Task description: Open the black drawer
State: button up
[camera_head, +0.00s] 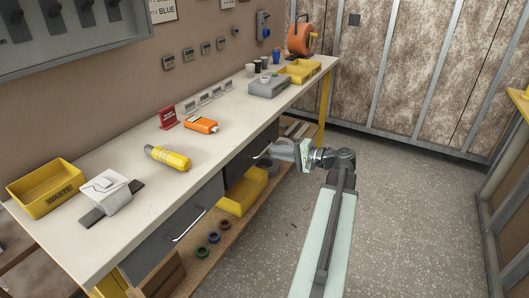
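The black drawer (245,162) is under the workbench top, toward its far part, with its dark front facing the aisle. A thin metal handle (263,151) shows on its front. My gripper (283,150) is in front of the drawer at about handle height, just right of the handle in the picture. I cannot tell whether it touches the handle. The finger gap is too small to make out. How far the drawer stands in or out is hard to see.
A grey drawer (172,238) with its own handle sits nearer under the workbench (120,172). A yellow bin (243,193) and cable rolls (208,245) lie on the lower shelf. A yellow flashlight (168,158) lies on top. The speckled floor (415,215) at right is clear.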

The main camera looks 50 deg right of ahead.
aim_at(265, 149)
jog(key=b+x, duration=0.1)
jog(key=x, duration=0.4)
jog(key=shift+w+f, duration=0.1)
jog(key=shift+w, duration=0.2)
grip_shut()
dwell(1.0)
